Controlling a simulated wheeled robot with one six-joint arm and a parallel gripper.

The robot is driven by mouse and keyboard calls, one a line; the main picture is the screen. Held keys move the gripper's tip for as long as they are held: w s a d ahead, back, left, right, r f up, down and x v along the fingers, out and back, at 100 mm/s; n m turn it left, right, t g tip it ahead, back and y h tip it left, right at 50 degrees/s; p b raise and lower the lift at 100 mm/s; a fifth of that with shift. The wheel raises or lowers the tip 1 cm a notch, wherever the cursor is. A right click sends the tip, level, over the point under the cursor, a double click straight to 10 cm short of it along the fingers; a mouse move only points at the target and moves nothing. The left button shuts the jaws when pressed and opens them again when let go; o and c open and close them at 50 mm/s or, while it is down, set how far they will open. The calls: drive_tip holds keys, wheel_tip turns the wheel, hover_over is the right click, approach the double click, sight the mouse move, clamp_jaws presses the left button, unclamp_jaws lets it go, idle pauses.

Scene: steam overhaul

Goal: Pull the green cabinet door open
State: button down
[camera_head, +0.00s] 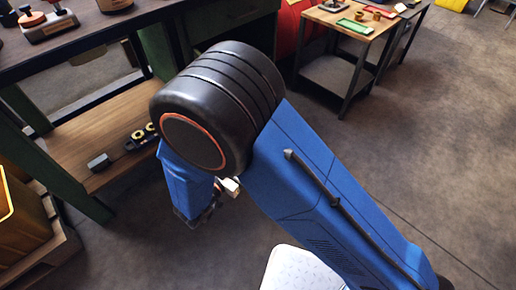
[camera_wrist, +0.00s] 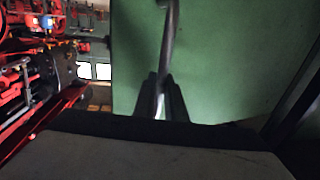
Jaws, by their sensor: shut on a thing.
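The green cabinet door (camera_wrist: 225,60) fills the middle and right of the wrist view as a flat green panel. Its upright grey bar handle (camera_wrist: 168,35) runs down from the top edge. My gripper (camera_wrist: 163,80) has its two dark fingers on either side of the handle's lower part and is shut on it.
Red machinery (camera_wrist: 35,75) stands left of the door in the wrist view. In the head view, a workbench with a wooden lower shelf (camera_head: 85,140) is at the left. A small wood-topped table (camera_head: 345,20) stands at the back. The floor at the right is clear.

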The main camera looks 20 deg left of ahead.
drive_tip(key=shift+s+a, duration=0.4)
drive_tip(key=shift+s, duration=0.1)
drive_tip(key=c, duration=1.8)
unclamp_jaws()
drive_tip(key=v, duration=1.7)
drive_tip(key=shift+s, duration=0.2)
drive_tip(key=shift+f, duration=0.1)
